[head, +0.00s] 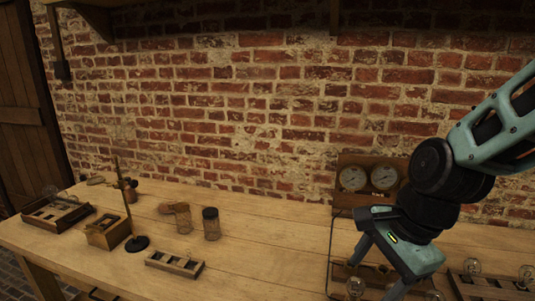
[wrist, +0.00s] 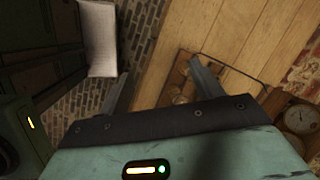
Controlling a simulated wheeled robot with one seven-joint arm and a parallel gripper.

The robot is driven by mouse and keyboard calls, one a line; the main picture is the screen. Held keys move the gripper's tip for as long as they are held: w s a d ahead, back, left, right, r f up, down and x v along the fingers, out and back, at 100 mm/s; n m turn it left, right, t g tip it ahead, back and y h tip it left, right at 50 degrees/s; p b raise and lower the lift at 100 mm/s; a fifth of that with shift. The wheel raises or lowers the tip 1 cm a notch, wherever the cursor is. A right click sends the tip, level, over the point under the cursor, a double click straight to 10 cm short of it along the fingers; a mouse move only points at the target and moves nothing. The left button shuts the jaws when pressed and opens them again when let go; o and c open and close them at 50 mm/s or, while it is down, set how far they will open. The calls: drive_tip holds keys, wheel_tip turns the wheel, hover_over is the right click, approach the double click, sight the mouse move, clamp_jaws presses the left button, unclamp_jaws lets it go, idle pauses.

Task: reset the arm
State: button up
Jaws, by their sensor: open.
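My gripper (head: 380,268) hangs over the right part of the wooden workbench (head: 255,255), pointing down, its fingers apart. A glass jar with a black lid (head: 211,226) stands upright mid-bench. Beside it is another glass jar (head: 184,222) with a brown top. Both are well to the left of my gripper and apart from it.
A gauge panel (head: 367,180) stands behind my gripper. A thin wire frame and a tray with glass bulbs lie beneath it. Another bulb tray (head: 490,289) is at right. A small slotted tray (head: 174,264), wooden box (head: 107,232), black-based stand (head: 137,243) and dark tray (head: 57,215) occupy the left.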

drive_tip(key=s+a+n+g+h, duration=0.1)
drive_tip(key=s+a+n, duration=0.3)
drive_tip(key=s+n, duration=0.9)
drive_tip(key=shift+n+g+h, duration=0.3)
drive_tip(key=shift+n+h, duration=0.3)
drive_tip(key=shift+n, duration=3.9)
drive_tip(key=shift+s, duration=0.1)
